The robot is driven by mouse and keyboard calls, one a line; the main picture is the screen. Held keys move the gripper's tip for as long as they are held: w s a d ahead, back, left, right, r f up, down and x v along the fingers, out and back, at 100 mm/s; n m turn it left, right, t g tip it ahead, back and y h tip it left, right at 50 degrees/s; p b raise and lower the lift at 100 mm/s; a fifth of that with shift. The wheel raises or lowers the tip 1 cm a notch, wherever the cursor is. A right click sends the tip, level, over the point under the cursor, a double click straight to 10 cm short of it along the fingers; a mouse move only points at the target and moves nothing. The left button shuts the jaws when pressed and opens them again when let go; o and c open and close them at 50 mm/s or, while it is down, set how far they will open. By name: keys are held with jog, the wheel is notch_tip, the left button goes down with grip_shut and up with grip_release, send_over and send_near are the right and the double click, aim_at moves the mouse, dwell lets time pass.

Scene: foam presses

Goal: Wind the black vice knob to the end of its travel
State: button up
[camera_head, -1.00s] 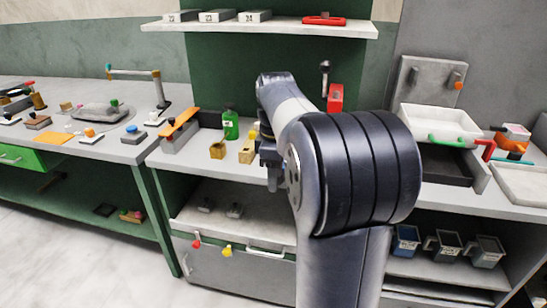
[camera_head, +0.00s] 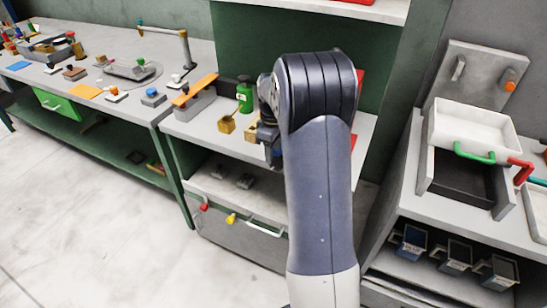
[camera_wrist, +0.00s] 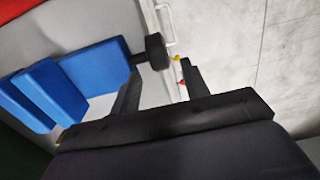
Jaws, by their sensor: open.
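The black vice knob (camera_wrist: 155,50) shows in the wrist view as a short dark cylinder at the end of the blue vice (camera_wrist: 95,65). My gripper (camera_wrist: 162,69) is open, its two dark fingers pointing toward the knob, one tip on each side of it in the picture. The knob looks close to the left fingertip; I cannot tell whether they touch. In the head view my gripper (camera_head: 268,133) is over the bench, largely covered by my arm. My arm also hides the knob and nearly all of the vice there.
An orange-topped block (camera_head: 194,100) is further left. A drawer with a red knob (camera_head: 203,207) and yellow knob (camera_head: 231,218) is below. A white tray (camera_head: 470,125) stands right.

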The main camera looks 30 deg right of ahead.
aim_at(276, 164)
jog(key=shift+f, duration=1.9)
jog(key=shift+c, duration=0.4)
grip_shut()
